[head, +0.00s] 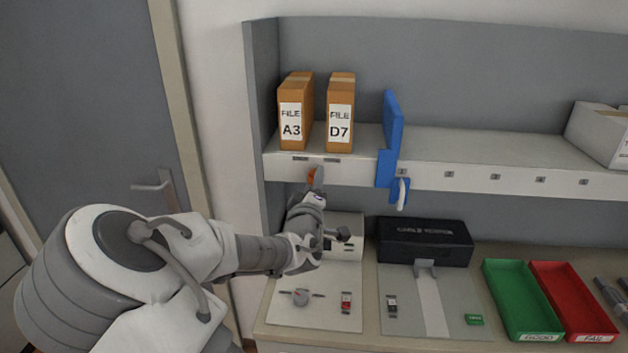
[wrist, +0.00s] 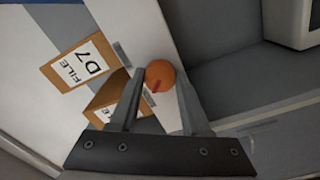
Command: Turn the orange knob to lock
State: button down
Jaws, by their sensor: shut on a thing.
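The orange knob (head: 311,177) is on the front edge of the shelf, below the file boxes. In the wrist view the round orange knob (wrist: 160,73) sits between my fingertips, with a darker red mark on its lower part. My gripper (wrist: 160,84) is shut on the knob, one finger on each side. In the head view my gripper (head: 315,186) reaches up to the shelf edge and hides part of the knob. I cannot tell from the mark whether the knob is at lock.
File boxes A3 (head: 292,120) and D7 (head: 340,125) stand on the shelf above. A blue bracket (head: 390,140) is to the right. Below are a black case (head: 425,242), a green tray (head: 520,300) and a red tray (head: 573,300).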

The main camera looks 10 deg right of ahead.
jog(key=shift+n, duration=0.4)
jog(key=shift+c, duration=1.8)
grip_release()
